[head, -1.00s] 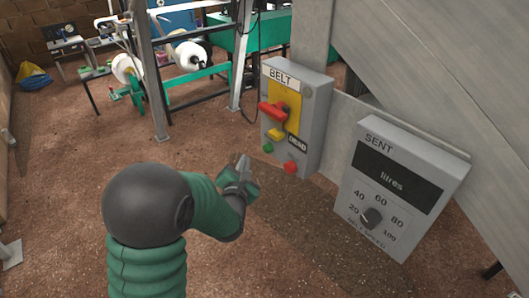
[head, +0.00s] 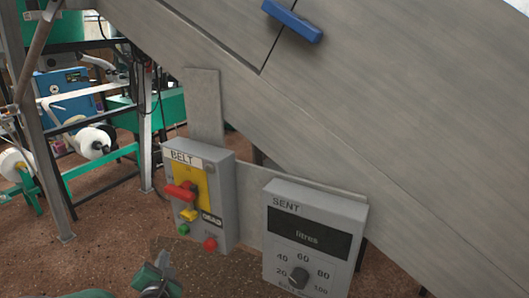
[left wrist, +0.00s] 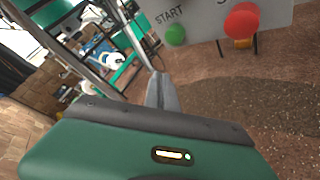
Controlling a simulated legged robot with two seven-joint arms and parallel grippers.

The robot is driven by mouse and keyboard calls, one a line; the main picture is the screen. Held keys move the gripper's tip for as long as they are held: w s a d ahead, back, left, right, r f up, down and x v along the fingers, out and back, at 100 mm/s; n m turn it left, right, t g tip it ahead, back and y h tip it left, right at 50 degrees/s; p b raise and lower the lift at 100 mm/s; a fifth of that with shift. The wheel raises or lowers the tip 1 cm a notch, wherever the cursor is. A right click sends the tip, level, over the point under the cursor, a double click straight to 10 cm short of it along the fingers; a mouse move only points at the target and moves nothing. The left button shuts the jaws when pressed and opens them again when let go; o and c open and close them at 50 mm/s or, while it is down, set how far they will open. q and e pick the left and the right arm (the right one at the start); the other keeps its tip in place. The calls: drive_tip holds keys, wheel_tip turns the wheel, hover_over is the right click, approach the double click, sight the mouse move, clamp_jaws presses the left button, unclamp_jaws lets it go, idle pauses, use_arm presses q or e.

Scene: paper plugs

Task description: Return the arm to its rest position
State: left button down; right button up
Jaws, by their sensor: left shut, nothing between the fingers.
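My left gripper (head: 163,262) is at the bottom edge of the head view, below and left of the belt control box. In the left wrist view its grey fingers (left wrist: 161,92) are shut together with nothing between them. They point toward the lower edge of the control box and appear apart from it. Most of my left arm is below the head picture. My right gripper is in neither current view.
The grey BELT box (head: 222,190) has a red handle (head: 180,192), a green button (head: 184,229) and a red button (head: 210,244). The SENT box (head: 354,215) with a dial stands right of it. A sloping metal panel (head: 400,100) fills the upper right.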

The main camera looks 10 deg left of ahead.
use_arm(q)
drive_tip(key=s+d+f+m+g+h, duration=0.3)
drive_tip(key=s+d+f+m+g, duration=0.35)
drive_tip(key=s+m, duration=0.6)
drive_tip(key=s+d+f+m+g+h, duration=0.3)
drive_tip(key=s+d+f+m+g, duration=0.4)
drive_tip(key=m, duration=1)
wheel_tip(320, 180, up, 17)
drive_tip(key=s+d+m+t+p, duration=0.1)
drive_tip(key=s+p, duration=0.1)
drive_tip(key=p, duration=1.4)
drive_tip(key=shift+d+r+t, duration=0.2)
drive_tip(key=shift+d+t, duration=0.1)
drive_tip(key=shift+t, duration=0.05)
